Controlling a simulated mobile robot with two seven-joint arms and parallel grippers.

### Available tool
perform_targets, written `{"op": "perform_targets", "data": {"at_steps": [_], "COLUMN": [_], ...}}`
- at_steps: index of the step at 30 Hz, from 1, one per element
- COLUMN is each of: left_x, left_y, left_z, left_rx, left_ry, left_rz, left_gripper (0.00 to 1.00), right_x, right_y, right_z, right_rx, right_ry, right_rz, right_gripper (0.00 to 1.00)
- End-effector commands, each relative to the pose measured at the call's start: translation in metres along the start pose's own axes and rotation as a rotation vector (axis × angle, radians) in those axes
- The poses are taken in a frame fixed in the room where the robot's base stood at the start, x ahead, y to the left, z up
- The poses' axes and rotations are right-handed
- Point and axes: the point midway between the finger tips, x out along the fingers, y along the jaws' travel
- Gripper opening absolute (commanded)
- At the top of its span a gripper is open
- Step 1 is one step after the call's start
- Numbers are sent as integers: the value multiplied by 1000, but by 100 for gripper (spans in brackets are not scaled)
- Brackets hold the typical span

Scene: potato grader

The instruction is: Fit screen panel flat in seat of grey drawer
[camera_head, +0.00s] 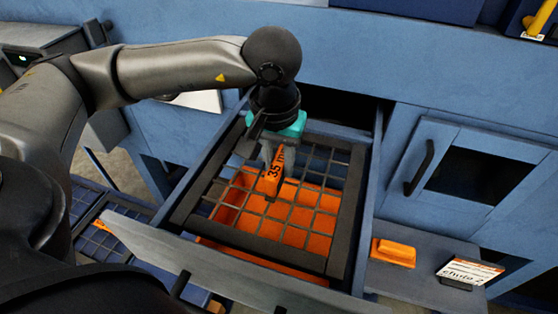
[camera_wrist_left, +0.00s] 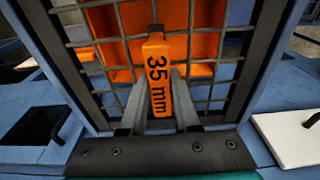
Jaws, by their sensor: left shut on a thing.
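The screen panel (camera_head: 347,215) is a dark square frame with a wire grid, lying inside the outline of the pulled-out grey drawer (camera_head: 225,272). An orange tag marked "35 mm" (camera_head: 272,178) stands up from the grid. My left gripper (camera_head: 267,157) reaches down from above and is shut on this tag, which also shows between the fingers in the left wrist view (camera_wrist_left: 160,88). An orange surface (camera_head: 305,218) shows below the grid. The frame looks close to the drawer sides; I cannot tell whether it rests fully flat. My right gripper is not in view.
An orange block (camera_head: 393,252) and a white label card (camera_head: 469,271) are on a shelf right of the drawer. A blue door (camera_head: 485,163) with a black handle is behind it. Another mesh panel (camera_head: 97,240) is at the lower left. The blue machine wall stands behind.

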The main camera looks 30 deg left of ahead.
Motion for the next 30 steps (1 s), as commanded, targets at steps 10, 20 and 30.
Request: {"op": "perform_targets", "data": {"at_steps": [10,20,30], "left_x": [1,3,-10], "left_y": [1,0,1], "left_z": [-1,0,0], "left_rx": [0,0,0], "left_ry": [7,2,2], "left_rz": [3,1,2], "left_gripper": [38,65,65], "right_x": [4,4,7], "right_y": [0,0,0], "right_z": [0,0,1], "right_rx": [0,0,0], "right_ry": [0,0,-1], "right_rz": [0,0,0], "right_gripper": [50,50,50]}}
